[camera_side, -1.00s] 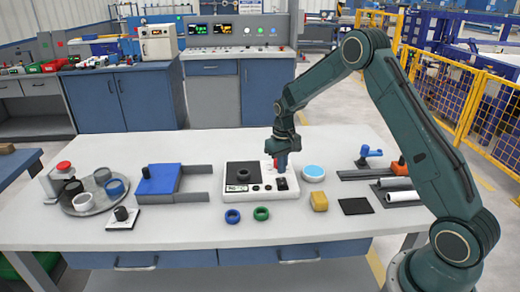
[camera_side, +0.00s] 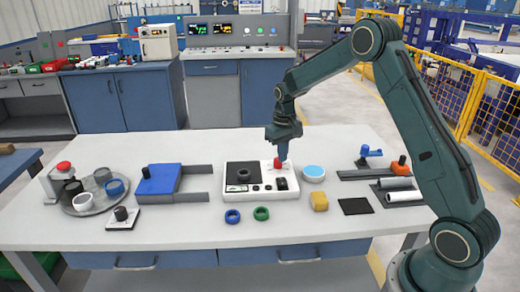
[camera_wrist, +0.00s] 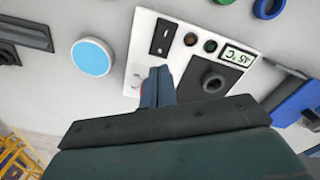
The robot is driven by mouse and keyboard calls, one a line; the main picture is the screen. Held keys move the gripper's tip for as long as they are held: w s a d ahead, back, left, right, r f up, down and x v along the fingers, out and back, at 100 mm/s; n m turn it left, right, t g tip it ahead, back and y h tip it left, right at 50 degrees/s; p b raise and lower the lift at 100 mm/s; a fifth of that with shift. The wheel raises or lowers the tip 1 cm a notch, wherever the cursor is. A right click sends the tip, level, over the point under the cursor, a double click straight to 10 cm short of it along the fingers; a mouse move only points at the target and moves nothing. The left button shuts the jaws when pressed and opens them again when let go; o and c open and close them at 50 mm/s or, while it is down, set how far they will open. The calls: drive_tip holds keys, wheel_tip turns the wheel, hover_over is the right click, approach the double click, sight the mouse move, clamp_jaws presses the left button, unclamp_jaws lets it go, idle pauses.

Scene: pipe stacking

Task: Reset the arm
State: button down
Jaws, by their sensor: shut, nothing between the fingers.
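My gripper (camera_side: 283,152) is shut and empty. In the side view it points down over the right part of the white control panel, just above and beside the red button (camera_side: 278,163). In the wrist view its closed fingers (camera_wrist: 158,80) hide most of that button, with only a sliver of red showing at their left. The white control panel (camera_side: 262,194) carries a black plate with a dark ring (camera_side: 243,175), a display, small buttons and a black switch (camera_side: 281,184).
A light-blue disc (camera_side: 314,172) lies right of the panel. A blue block fixture (camera_side: 158,179) and a round tray (camera_side: 91,211) with cups stand left.

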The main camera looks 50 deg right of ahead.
drive_tip(key=shift+r, duration=0.1)
drive_tip(key=s+a+r+n+t, duration=0.1)
drive_tip(key=s+a+r, duration=0.45)
drive_tip(key=r, duration=0.35)
drive_tip(key=s+a+r+t, duration=0.2)
drive_tip(key=s+a+r, duration=0.2)
drive_tip(key=s+r, duration=0.35)
drive_tip(key=s+a+r+n+t, duration=0.1)
drive_tip(key=s+a, duration=0.2)
drive_tip(key=s, duration=0.6)
drive_tip(key=s+a+r+n+t, duration=0.1)
drive_tip(key=s+a, duration=0.2)
drive_tip(key=s, duration=0.6)
drive_tip(key=shift+a+r+t, duration=0.15)
drive_tip(key=shift+r+t, duration=0.15)
drive_tip(key=shift+r, duration=0.1)
